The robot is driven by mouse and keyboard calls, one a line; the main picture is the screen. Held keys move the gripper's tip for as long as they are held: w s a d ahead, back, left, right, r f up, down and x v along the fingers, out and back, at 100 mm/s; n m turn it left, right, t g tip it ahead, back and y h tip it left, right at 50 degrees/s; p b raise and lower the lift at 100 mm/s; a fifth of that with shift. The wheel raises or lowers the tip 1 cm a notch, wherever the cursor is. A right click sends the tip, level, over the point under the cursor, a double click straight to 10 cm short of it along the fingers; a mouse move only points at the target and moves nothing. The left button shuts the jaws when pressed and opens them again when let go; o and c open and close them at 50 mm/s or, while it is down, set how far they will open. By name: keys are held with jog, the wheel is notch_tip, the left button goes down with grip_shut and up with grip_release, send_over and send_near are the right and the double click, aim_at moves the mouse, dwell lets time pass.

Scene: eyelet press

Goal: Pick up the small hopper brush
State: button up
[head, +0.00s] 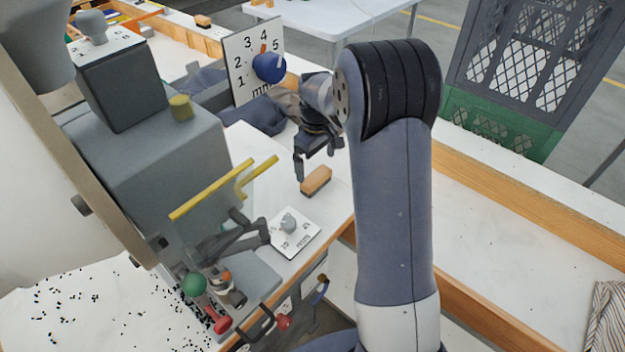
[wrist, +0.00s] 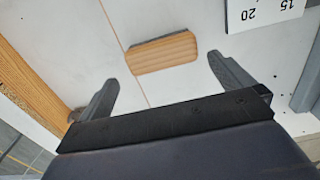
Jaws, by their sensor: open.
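The small hopper brush (head: 316,180) shows as a wooden block with a dark lower edge, lying on the white bench top. In the wrist view the brush (wrist: 161,53) lies crosswise, slightly tilted, between and just beyond my fingertips. My gripper (head: 317,158) is open and empty above the brush in the head view. In the wrist view my gripper (wrist: 163,72) shows its two grey fingers spread wider than the brush, not touching it. The bristles are mostly hidden beneath the block.
A grey press with a yellow guard bar (head: 222,190) stands left of the brush. A dial plate (head: 294,231) lies in front. A numbered board with a blue knob (head: 268,68) and dark cloth are behind. A wooden bench edge (wrist: 35,90) runs at left in the wrist view.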

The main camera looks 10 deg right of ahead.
aim_at(316, 175)
jog(key=shift+s+f+p, duration=0.2)
jog(key=shift+f+p, duration=0.55)
jog(key=shift+f, duration=2.2)
jog(key=c, duration=0.7)
